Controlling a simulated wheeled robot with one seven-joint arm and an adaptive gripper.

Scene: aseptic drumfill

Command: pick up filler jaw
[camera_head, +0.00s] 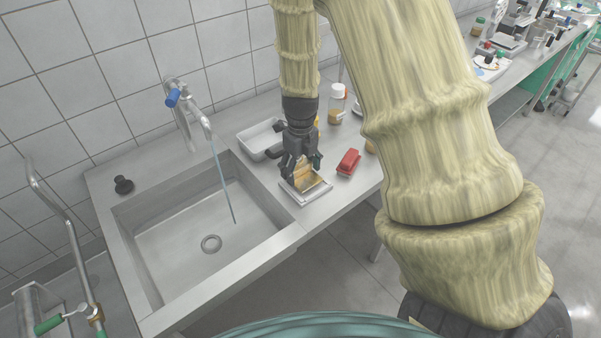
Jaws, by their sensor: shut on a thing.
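My gripper (301,174) points down over the counter to the right of the sink. It is shut on a brass-coloured piece, which looks like the filler jaw (308,177). The jaw is at a small pale square tray (313,195) near the counter's front edge. The dark fingers hide part of the jaw, and I cannot tell whether it touches the tray. A small dark green bit shows by the right finger.
A steel sink (205,262) with a running tap (192,112) lies left. A white tray (255,139) stands behind the gripper. A red block-like object (348,162) is close on the right, with a capped bottle (337,104) behind. My arm hides some counter.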

